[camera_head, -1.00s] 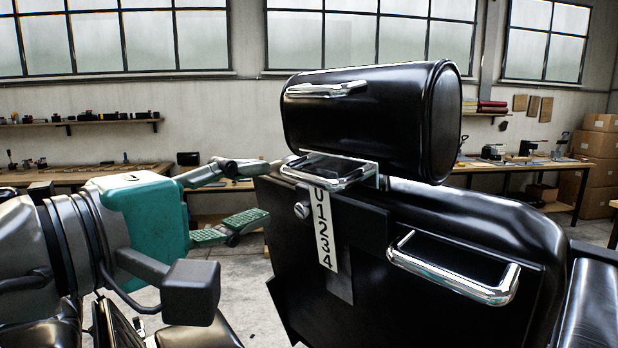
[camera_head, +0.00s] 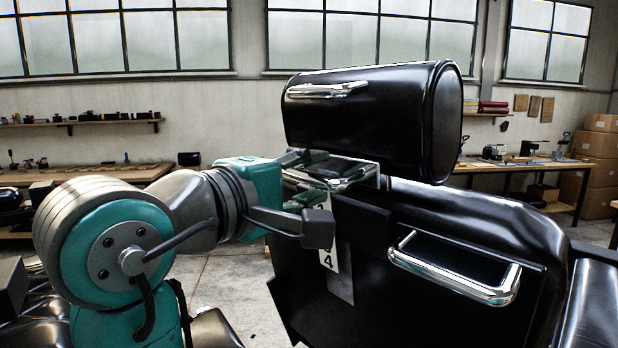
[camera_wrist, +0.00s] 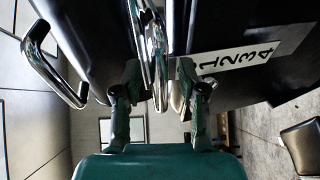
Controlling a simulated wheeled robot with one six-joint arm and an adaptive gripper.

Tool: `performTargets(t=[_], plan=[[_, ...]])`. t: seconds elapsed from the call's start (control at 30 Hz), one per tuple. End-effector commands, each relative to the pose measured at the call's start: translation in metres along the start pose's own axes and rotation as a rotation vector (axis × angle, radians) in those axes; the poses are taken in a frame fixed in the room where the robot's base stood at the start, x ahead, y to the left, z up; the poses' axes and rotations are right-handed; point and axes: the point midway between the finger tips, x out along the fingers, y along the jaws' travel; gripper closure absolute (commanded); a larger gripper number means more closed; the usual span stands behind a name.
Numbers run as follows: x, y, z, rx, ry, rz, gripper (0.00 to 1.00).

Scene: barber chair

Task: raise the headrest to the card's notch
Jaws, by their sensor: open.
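The black padded headrest (camera_head: 370,115) sits above the chair back, with a chrome grab bar (camera_head: 325,90) on its face. A chrome loop handle (camera_head: 352,178) juts out below it, and in the wrist view the chrome loop (camera_wrist: 152,45) runs between my fingers. My gripper (camera_head: 300,178) is open at this loop, one finger on each side; I cannot tell whether either finger touches it. The white number strip (camera_head: 328,258) on the back is partly covered by my gripper, with 4 clear; the wrist view shows 1 to 4. I cannot make out a separate card.
A larger chrome handle (camera_head: 455,270) sticks out of the black chair back (camera_head: 410,310) to the lower right. Workbenches (camera_head: 535,170), cardboard boxes (camera_head: 595,165) and a wall shelf (camera_head: 80,123) stand well behind. Floor shows free left of the chair.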

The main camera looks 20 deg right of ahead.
Motion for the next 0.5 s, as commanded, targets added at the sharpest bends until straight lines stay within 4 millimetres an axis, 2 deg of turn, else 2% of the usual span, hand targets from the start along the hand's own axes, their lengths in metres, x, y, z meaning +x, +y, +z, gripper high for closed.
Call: performTargets(t=[0.07, 0.2, 0.23, 0.5], plan=[[-0.0001, -0.0001, 0.0, 0.0, 0.0, 0.0, 0.61], [-0.0002, -0.0001, 0.0, 0.0, 0.0, 0.0, 0.96], [-0.0002, -0.0001, 0.0, 0.0, 0.0, 0.0, 1.0], [-0.0005, 0.0013, -0.0001, 0.0, 0.0, 0.0, 1.0]])
